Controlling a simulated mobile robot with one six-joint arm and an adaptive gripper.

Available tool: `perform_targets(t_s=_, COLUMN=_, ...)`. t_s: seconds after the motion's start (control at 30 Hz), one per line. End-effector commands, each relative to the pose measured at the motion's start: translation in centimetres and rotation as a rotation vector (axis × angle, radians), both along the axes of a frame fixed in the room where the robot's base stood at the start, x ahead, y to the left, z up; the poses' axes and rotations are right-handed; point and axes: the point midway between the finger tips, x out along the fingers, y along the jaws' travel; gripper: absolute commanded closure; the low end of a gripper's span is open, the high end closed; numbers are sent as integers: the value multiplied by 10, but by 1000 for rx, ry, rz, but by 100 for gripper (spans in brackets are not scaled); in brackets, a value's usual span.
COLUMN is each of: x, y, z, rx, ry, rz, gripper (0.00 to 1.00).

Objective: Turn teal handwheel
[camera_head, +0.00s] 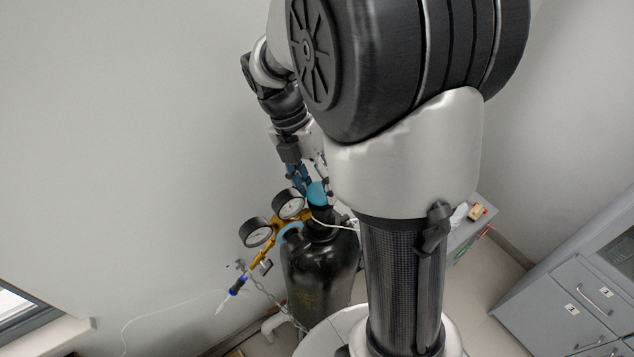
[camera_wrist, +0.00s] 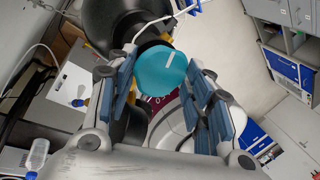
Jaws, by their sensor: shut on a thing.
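The teal handwheel (camera_wrist: 162,70) sits on top of a black gas cylinder (camera_head: 322,270) and has a white mark on its face. In the wrist view it lies between the two blue-padded fingers of my gripper (camera_wrist: 160,68), which is shut on it. In the head view my gripper (camera_head: 309,180) reaches down to the teal handwheel (camera_head: 317,194) from above, and my arm covers part of the scene to the right. The exact finger contact is hard to see.
Two round gauges (camera_head: 257,232) (camera_head: 289,204) on a brass regulator stand left of the wheel, with a teal ring (camera_head: 289,232) below them. A chain and thin tubes hang near the cylinder. Grey cabinets (camera_head: 585,300) stand at right. The wall is close on the left.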

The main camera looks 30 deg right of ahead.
Motion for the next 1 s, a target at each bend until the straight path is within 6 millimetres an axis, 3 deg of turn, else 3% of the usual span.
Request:
perform_targets(t_s=0.17, x=0, y=0, z=0, rx=-1, ry=1, rz=-1, gripper=77)
perform_targets(t_s=0.53, x=0, y=-1, z=1, rx=0, ry=2, rz=-70, gripper=77)
perform_targets(t_s=1.0, x=0, y=-4, z=1, rx=-1, ry=4, rz=-454, gripper=78)
